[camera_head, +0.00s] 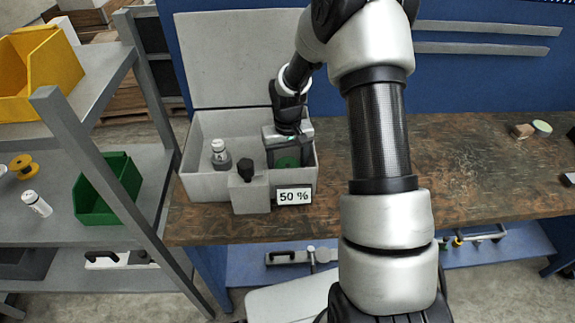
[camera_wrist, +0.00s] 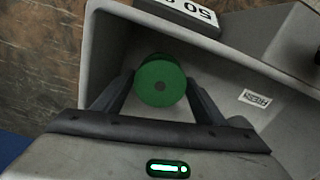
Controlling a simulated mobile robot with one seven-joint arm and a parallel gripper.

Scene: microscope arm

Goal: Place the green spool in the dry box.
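The green spool (camera_wrist: 160,84) is between the two fingers of my gripper (camera_wrist: 161,80) in the wrist view, with a finger against each side and its round end facing the camera. The head view shows the spool (camera_head: 287,161) inside the dry box, low at its right end under my gripper (camera_head: 286,151). The dry box (camera_head: 203,188) is a grey open bin on the bench, its lid (camera_head: 240,60) standing up behind it. I cannot tell whether the spool touches the box floor.
A grey-and-white bottle (camera_head: 220,155) stands inside the box at left. A black knob (camera_head: 245,169) and a "50 %" display (camera_head: 294,196) are at its front. A shelf with a green bin (camera_head: 107,190) is at left. The bench (camera_head: 465,165) at right is mostly clear.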

